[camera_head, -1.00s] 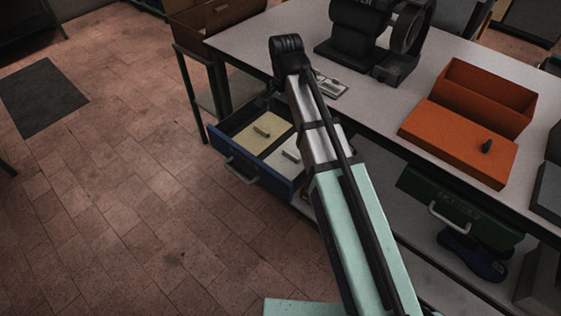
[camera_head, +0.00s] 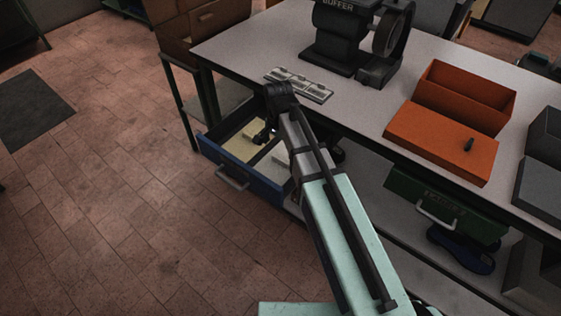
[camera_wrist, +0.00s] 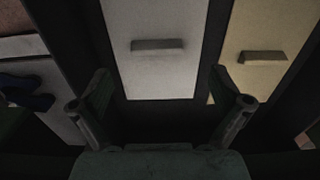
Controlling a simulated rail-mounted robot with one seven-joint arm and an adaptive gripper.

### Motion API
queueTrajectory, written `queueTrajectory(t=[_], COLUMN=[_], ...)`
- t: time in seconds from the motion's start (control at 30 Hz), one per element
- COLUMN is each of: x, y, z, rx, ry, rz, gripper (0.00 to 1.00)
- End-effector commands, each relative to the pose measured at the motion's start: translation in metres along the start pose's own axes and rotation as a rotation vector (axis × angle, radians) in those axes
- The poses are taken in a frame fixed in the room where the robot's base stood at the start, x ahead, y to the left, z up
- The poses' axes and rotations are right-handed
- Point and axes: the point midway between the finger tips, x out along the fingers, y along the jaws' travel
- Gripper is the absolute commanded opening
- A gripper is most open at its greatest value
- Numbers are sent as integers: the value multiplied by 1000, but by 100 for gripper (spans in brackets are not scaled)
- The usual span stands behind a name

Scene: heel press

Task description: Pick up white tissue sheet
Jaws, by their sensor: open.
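The white tissue sheet (camera_head: 274,172) lies flat in an open blue drawer (camera_head: 242,178), partly hidden by my arm in the head view. In the wrist view the white sheet (camera_wrist: 155,75) fills the upper middle, with a small grey bar (camera_wrist: 157,45) on it. A pale yellow sheet (camera_wrist: 262,35) with a similar bar lies to its right; it also shows in the head view (camera_head: 240,148). My gripper (camera_wrist: 160,76) is open and empty, its fingers on either side of the white sheet in the picture. Its height above the sheet is hard to tell.
The workbench (camera_head: 230,45) overhangs the drawer's back. On it are a buffer machine (camera_head: 340,35), a metal strip (camera_head: 298,85) and an orange box (camera_head: 440,142). A green drawer (camera_head: 445,205) and blue shoe (camera_head: 460,250) are lower right.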

Motion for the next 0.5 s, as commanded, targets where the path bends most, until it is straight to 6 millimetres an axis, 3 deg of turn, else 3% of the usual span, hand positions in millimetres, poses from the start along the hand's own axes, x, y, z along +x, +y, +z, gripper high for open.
queueTrajectory(t=[0.33, 0.5], x=[16, 34], y=[2, 5], z=[-1, -2], rx=[0, 0], ry=[-1, -1], rz=[1, 1], gripper=[100, 100])
